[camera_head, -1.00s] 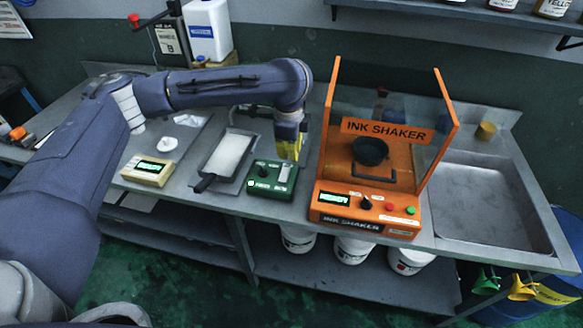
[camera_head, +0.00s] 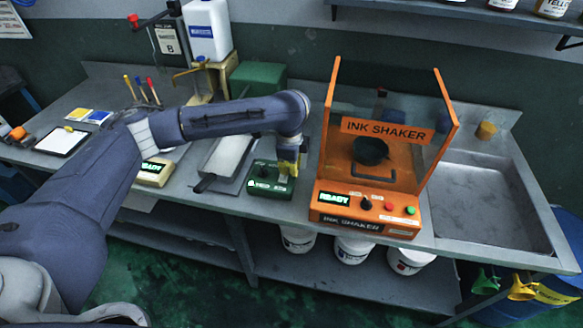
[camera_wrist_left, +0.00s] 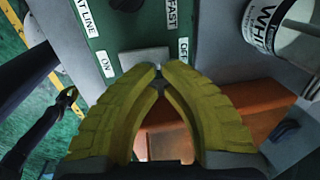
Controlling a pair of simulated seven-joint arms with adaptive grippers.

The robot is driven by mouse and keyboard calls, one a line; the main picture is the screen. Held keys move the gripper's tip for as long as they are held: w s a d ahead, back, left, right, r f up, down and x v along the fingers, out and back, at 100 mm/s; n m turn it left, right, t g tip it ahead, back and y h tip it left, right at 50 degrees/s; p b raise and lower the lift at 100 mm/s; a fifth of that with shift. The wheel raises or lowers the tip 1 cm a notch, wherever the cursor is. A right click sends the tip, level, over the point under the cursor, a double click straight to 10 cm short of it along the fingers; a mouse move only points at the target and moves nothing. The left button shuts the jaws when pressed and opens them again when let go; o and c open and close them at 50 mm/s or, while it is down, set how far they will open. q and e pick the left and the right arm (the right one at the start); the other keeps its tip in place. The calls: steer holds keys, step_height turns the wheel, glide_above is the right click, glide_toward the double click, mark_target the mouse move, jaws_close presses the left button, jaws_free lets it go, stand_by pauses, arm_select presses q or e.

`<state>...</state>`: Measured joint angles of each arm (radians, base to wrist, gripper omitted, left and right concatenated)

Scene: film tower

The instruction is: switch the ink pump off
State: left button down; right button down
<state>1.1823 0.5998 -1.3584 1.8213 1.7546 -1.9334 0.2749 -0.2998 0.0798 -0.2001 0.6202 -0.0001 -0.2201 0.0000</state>
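The ink pump appears to be the small green box (camera_head: 268,183) on the bench, with a lit display and a dark knob, left of the orange shaker. In the left wrist view its green panel (camera_wrist_left: 120,20) carries ON, OFF and FAST labels and a black knob (camera_wrist_left: 127,4). A pale grey switch piece (camera_wrist_left: 143,57) sits between the ON and OFF labels. My left gripper (camera_head: 288,166) is over the right part of the box. Its yellow fingertips (camera_wrist_left: 158,68) meet right beside the switch piece, with nothing between them; contact is unclear. My right gripper is out of view.
The orange ink shaker (camera_head: 366,225) stands close to the right of the green box. A tray (camera_head: 222,160) and a cream box with a display (camera_head: 156,174) lie to its left. White buckets (camera_head: 352,250) stand below the bench. A sink (camera_head: 487,205) is at the right.

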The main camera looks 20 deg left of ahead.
arm_select(q)
steer(key=shift+w+f+g, duration=0.25)
steer(key=shift+f+g, duration=0.15)
steer(key=shift+g, duration=0.2)
steer(key=shift+f, duration=0.3)
steer(key=shift+s, duration=0.15)
steer(key=shift+s+r, duration=0.35)
steer(key=shift+s, duration=0.25)
steer(key=shift+s+r+t, duration=0.55)
steer(key=shift+r+t, duration=0.05)
steer(key=shift+r, duration=6.6)
steer(key=f, duration=0.4)
steer(key=w+f, duration=0.1)
steer(key=f, duration=0.4)
steer(key=w+f, duration=0.1)
steer(key=f, duration=0.3)
steer(key=shift+a+f, duration=0.2)
steer(key=shift+f, duration=0.15)
